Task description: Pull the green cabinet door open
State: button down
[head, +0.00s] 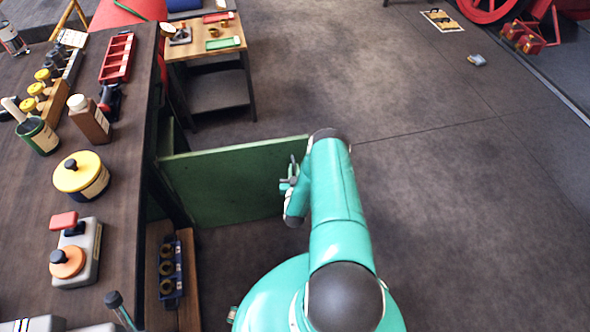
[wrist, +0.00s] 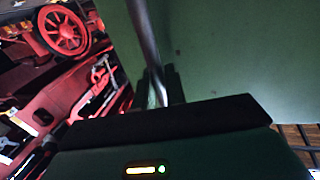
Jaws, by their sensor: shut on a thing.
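The green cabinet door (head: 225,180) stands swung out from the dark wooden bench, with its panel reaching right across the floor toward my arm. In the wrist view the green panel (wrist: 230,60) fills the upper right. My gripper (head: 288,184) is at the door's free right end in the head view. In the wrist view its fingers (wrist: 160,88) are shut around a metal bar handle (wrist: 146,40) on the door. The fingertips are partly hidden by the dark gripper body.
The bench (head: 125,190) on the left holds jars, a red tray (head: 117,58) and several tools. A low shelf with a blue holder (head: 171,268) shows below it. A small table (head: 205,45) stands behind the door.

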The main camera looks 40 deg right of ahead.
jog(key=shift+s+a, duration=0.15)
dwell(0.5)
jog(key=c, duration=1.8)
grip_release()
jog(key=v, duration=1.3)
jog(key=shift+s+a, duration=0.25)
jog(key=shift+s, duration=0.1)
